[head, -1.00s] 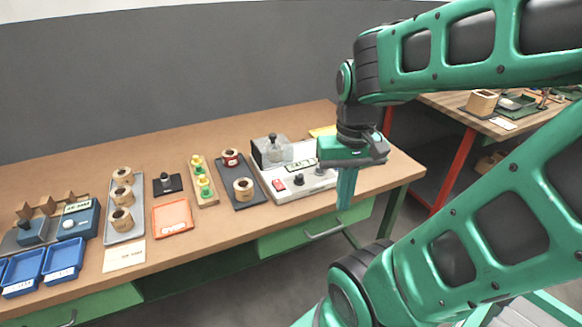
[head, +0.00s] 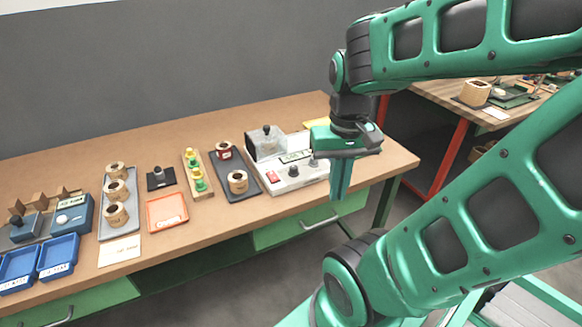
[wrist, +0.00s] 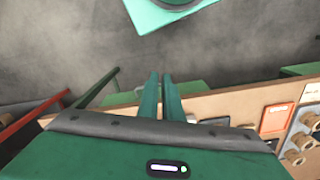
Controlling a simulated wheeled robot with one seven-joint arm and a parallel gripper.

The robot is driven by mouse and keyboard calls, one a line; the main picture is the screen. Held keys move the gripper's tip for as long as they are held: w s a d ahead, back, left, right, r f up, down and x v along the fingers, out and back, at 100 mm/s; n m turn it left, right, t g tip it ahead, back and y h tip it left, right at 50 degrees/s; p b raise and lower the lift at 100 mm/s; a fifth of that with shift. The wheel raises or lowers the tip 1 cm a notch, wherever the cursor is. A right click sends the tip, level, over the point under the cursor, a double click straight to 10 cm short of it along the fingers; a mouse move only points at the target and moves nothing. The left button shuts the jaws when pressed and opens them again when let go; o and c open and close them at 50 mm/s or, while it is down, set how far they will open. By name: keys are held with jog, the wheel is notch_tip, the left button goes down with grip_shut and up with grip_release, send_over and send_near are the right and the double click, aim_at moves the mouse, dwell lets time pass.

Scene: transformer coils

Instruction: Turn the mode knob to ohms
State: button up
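A pale instrument box (head: 300,181) stands near the right end of the bench. It has a small display, a red switch (head: 271,177) and a dark knob (head: 293,170) on its front. A blue box (head: 80,217) at the far left has a display and a pale round knob (head: 62,219). Mode markings are too small to read, so I cannot tell which knob has ohms. My gripper (head: 340,197) hangs pointing down by the bench's front edge, right of the pale box and apart from it. In the wrist view its fingers (wrist: 161,76) show a narrow, empty gap.
Left of the pale box are a dark tray (head: 222,162) with coils, a wooden strip (head: 207,191) with yellow-green pieces, an orange tray (head: 165,224), a grey coil tray (head: 108,229) and blue bins (head: 58,257). Another bench (head: 440,104) stands right. The bench's back strip is clear.

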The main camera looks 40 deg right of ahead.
jog(key=o, duration=0.7)
jog(key=shift+d+r+n, duration=0.3)
jog(key=shift+r+n, duration=0.1)
jog(key=shift+r, duration=0.25)
jog(key=n, duration=1.2)
send_over(293, 166)
jog(key=shift+m, duration=0.3)
notch_tip(293, 166, down, 11)
jog(key=shift+r, duration=0.2)
grip_shut()
